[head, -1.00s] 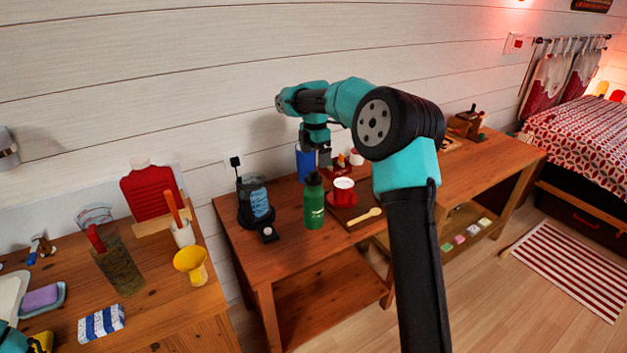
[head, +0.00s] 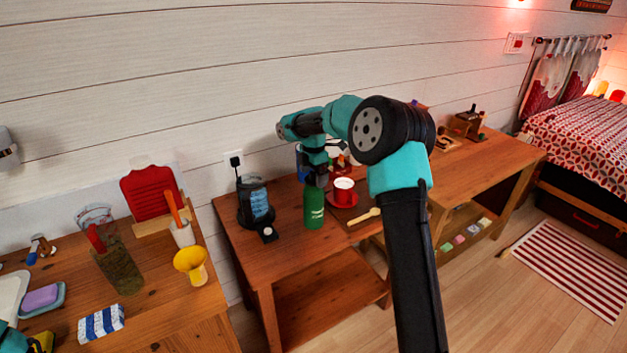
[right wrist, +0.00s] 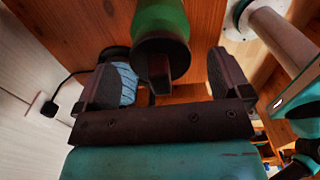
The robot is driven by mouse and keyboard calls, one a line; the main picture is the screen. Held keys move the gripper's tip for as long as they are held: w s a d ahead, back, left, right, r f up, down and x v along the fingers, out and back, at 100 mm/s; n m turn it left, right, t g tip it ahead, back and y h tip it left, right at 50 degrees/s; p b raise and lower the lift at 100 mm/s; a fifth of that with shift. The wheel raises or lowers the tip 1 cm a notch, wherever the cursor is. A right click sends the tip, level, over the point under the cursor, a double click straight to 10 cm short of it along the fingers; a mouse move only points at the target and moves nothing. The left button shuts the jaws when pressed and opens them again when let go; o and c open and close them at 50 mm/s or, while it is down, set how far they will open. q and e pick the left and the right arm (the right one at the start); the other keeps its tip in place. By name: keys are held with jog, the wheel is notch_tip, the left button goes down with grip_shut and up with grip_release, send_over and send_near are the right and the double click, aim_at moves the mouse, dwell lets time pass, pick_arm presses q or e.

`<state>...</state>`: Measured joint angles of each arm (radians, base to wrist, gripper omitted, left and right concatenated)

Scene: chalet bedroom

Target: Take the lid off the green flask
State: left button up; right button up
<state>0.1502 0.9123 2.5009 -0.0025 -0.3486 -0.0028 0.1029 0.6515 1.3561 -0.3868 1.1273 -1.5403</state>
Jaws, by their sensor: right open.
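The green flask (head: 314,210) stands upright on the wooden table, and its body shows at the top of the right wrist view (right wrist: 160,16). Its dark lid (right wrist: 161,60), with a raised bar across the top, is on the flask. My right gripper (head: 317,180) is right over the flask top and hides the lid in the head view. In the right wrist view my right gripper (right wrist: 166,65) is open, one finger on each side of the lid, with gaps showing. A bit of my left arm shows at the bottom left corner of the head view; its jaws are not clear.
A dark appliance with a blue body (head: 257,203) stands close left of the flask. A red mug (head: 344,190) and a wooden spoon (head: 364,216) are close on the right. A blue object is partly hidden behind my gripper.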

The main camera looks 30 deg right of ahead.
jog(key=shift+f, duration=0.7)
jog(key=shift+c, duration=0.4)
jog(key=c, duration=0.9)
jog(key=shift+r, duration=0.1)
jog(key=shift+c, duration=0.2)
jog(key=shift+r, duration=1.7)
jog(key=s+a+r, duration=0.1)
jog(key=s+a, duration=0.7)
jog(key=s, duration=0.5)
jog(key=shift+s+a+r, duration=0.2)
jog(key=shift+s+r, duration=0.05)
jog(key=shift+s, duration=0.1)
